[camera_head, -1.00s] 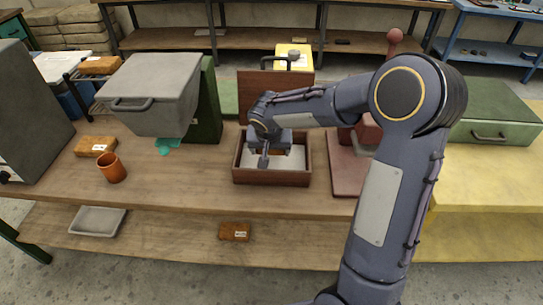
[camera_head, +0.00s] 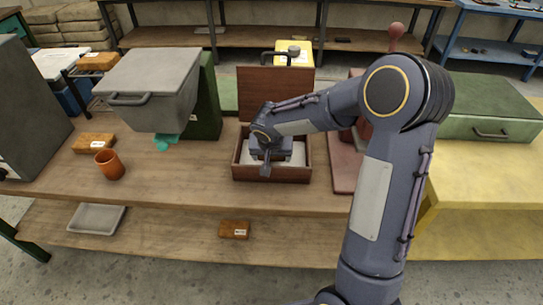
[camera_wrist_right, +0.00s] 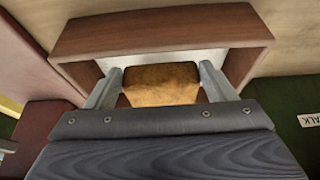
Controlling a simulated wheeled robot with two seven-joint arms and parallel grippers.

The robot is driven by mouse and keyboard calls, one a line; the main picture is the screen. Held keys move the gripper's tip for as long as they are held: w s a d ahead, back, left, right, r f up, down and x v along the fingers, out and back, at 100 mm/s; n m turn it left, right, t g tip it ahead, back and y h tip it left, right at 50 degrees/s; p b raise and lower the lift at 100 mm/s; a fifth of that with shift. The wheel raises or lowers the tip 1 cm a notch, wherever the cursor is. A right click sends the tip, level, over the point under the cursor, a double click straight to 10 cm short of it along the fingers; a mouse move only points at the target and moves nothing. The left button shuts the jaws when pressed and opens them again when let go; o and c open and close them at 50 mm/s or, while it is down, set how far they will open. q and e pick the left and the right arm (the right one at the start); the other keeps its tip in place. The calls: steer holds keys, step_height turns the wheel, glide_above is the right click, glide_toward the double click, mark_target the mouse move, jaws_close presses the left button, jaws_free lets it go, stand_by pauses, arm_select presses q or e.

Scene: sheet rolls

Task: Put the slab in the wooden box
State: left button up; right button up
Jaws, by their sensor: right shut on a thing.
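The wooden box (camera_head: 270,174) stands on the workbench with its lid (camera_head: 275,95) raised at the back and a pale inside. My right gripper (camera_head: 266,168) is over the box opening, pointing down. In the right wrist view my right gripper (camera_wrist_right: 158,82) is shut on an orange-brown slab (camera_wrist_right: 160,86), with one finger on each side. The box rim (camera_wrist_right: 165,32) surrounds the far side of the slab there. I cannot tell whether the slab touches the box floor. The slab is hidden in the head view. My left gripper is not in view.
A grey lidded bin (camera_head: 153,88) and an orange cup (camera_head: 109,164) stand to the left. Similar brown blocks lie on the bench (camera_head: 93,143) and lower shelf (camera_head: 234,229). A reddish board (camera_head: 345,176) is right of the box. The bench front is clear.

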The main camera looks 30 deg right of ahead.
steer(key=shift+f, duration=0.2)
steer(key=o, duration=1.3)
steer(key=shift+c, duration=0.2)
